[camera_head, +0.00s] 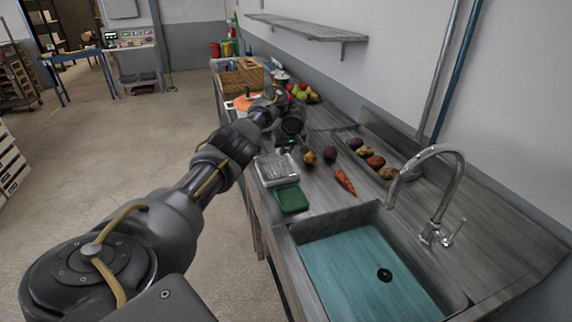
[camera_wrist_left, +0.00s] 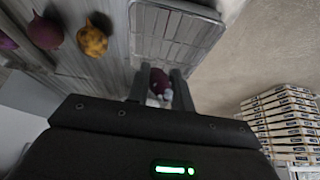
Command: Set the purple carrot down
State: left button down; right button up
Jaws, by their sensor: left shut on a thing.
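My left gripper (camera_head: 286,146) reaches out over the counter beside the sink, near the clear tray. In the left wrist view, its two fingers (camera_wrist_left: 160,84) are shut on the purple carrot (camera_wrist_left: 158,77), a dark purple piece with a paler end. In that view the carrot shows in front of the near edge of the clear tray (camera_wrist_left: 172,40); its height above the surface cannot be told. In the head view, the carrot is mostly hidden by the gripper. My right gripper is not in view.
A green container (camera_head: 291,199) sits between the clear tray (camera_head: 277,168) and the sink (camera_head: 365,268). A yellowish vegetable (camera_head: 310,158), a dark beet (camera_head: 330,153) and an orange carrot (camera_head: 346,183) lie on the counter. A trough (camera_head: 407,172) holds several vegetables behind. A tall faucet (camera_head: 455,185) stands right.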

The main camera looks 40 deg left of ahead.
pick_arm(q)
jog(key=shift+w+a+f, duration=0.1)
jog(key=shift+w+f, duration=0.05)
jog(key=shift+f, duration=0.1)
jog(key=shift+w+a+f, duration=0.1)
jog(key=shift+w+f, duration=0.05)
jog(key=shift+f, duration=1.5)
jog(key=shift+f, duration=0.2)
jog(key=c, duration=1.2)
grip_release()
